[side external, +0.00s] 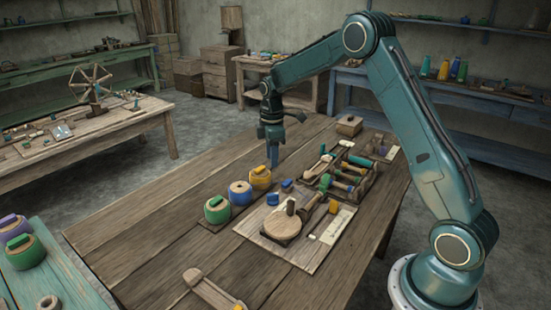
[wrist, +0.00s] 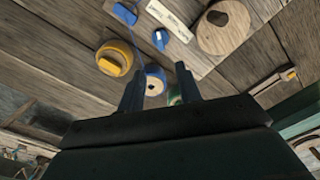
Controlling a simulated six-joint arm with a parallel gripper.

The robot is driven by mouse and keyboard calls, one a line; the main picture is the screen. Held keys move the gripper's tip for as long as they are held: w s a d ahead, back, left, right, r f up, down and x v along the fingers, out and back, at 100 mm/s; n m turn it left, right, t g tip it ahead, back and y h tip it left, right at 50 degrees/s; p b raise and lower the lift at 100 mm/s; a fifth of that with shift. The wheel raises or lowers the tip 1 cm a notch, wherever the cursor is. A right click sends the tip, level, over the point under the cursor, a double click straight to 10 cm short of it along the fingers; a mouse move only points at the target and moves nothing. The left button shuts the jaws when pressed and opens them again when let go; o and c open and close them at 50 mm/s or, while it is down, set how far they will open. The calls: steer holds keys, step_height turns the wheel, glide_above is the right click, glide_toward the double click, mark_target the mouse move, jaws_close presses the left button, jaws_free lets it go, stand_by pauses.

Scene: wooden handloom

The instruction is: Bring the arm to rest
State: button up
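My gripper (side external: 273,152) points down above the wooden table (side external: 165,205), behind the row of spools in the side view. In the wrist view its two fingers (wrist: 158,68) are spread apart with nothing held between them. A yellow spool (side external: 260,179), a blue spool (side external: 240,194) and a green spool (side external: 217,210) stand in a row on the table. In the wrist view the yellow spool (wrist: 115,57) is clear of the fingers. The blue spool (wrist: 155,82) shows beyond the gap, and the green spool (wrist: 174,96) is partly hidden by the right finger.
A round wooden disc (side external: 281,225) lies on a board right of the spools. A rack of coloured-handled tools (side external: 345,180) and a small box (side external: 349,126) stand farther right and back. The table's left part is clear. A side bench (side external: 80,135) stands at left.

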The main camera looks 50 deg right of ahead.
steer(key=shift+r, duration=0.1)
steer(key=s+a+r+m+t, duration=0.1)
steer(key=s+a+r+m, duration=0.1)
steer(key=s+a+r, duration=0.45)
steer(key=s+a+r+m+t, duration=0.2)
steer(key=s+a+r+m, duration=0.1)
steer(key=s+r, duration=0.55)
steer(key=s+a+m+t, duration=0.1)
steer(key=s+a+m, duration=0.1)
steer(key=s, duration=0.6)
steer(key=s+a+r+m+t, duration=0.1)
steer(key=s+a+m, duration=0.2)
steer(key=s, duration=0.6)
steer(key=shift+a+r+t, duration=0.3)
steer(key=shift+a, duration=0.05)
